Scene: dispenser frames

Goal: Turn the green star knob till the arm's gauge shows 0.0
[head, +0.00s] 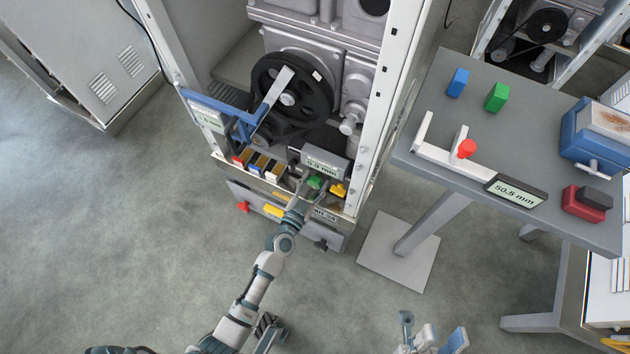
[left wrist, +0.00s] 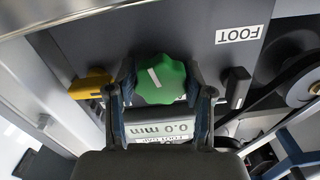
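The green star knob (head: 314,182) is on the low front panel of the dispenser frame. In the left wrist view the knob (left wrist: 160,80) shows a white pointer line. My left gripper (head: 305,186) is at the knob; in its wrist view the two fingers (left wrist: 161,72) stand on either side of it, with narrow gaps, open around it. The gauge (head: 325,163) is beside the knob. In the left wrist view the gauge (left wrist: 165,128) appears upside down, reads 0.0 mm and is partly covered by my gripper.
A yellow knob (head: 338,190) and a black knob (left wrist: 237,87) sit close to the green one. A black wheel (head: 291,95) and a blue lever (head: 225,108) are above. A grey table (head: 440,110) with blocks and a 50.5 mm gauge (head: 515,190) stands right.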

